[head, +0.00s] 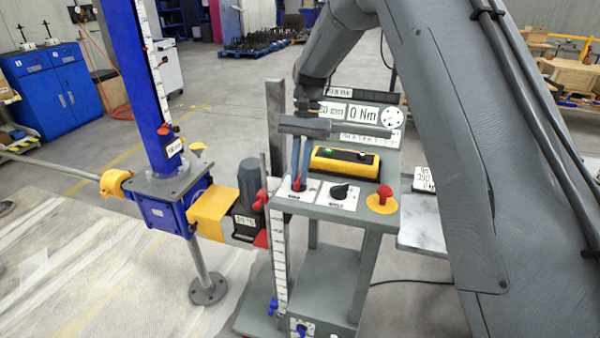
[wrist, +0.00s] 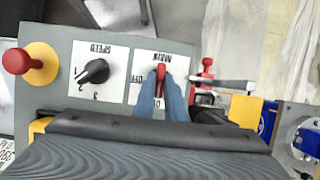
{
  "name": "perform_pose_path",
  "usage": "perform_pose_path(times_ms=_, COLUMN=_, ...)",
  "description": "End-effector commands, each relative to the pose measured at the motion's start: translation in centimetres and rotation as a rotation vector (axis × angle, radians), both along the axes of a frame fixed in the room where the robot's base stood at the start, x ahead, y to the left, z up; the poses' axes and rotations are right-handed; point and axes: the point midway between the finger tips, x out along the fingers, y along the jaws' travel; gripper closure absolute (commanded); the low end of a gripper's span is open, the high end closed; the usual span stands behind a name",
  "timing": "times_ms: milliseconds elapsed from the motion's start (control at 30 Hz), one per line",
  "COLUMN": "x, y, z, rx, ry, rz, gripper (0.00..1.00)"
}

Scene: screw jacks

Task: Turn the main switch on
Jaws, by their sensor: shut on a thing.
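The main switch is a red handle (wrist: 161,74) on a white plate (wrist: 136,92) marked MAIN, which appears upside down in the wrist view. The handle runs up and down in that picture. OFF is printed to its left; the ON lettering below is partly covered by my fingers. My gripper (wrist: 161,92) has its blue fingers on either side of the handle, shut on it. In the head view my gripper (head: 299,178) reaches down onto the main switch (head: 297,185) at the left of the grey console top (head: 330,209).
Beside the switch are a black speed knob (head: 340,191) and a red emergency button (head: 381,196) on a yellow base. A yellow box (head: 345,163) with a green light sits behind them. A blue screw jack (head: 160,205) and a motor (head: 249,184) stand left of the console.

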Motion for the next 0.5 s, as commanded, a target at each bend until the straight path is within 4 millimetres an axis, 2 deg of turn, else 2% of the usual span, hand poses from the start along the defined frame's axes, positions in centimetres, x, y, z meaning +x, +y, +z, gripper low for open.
perform_pose_path(times_ms=433, x=-0.07, y=-0.01, z=0.04, rx=-0.001, ry=0.001, rz=0.012, gripper=1.00)
perform_pose_path(times_ms=467, x=-0.07, y=-0.01, z=0.04, rx=-0.001, ry=0.001, rz=0.012, gripper=0.88)
perform_pose_path(times_ms=500, x=-0.06, y=-0.01, z=0.03, rx=-0.001, ry=0.001, rz=0.012, gripper=0.81)
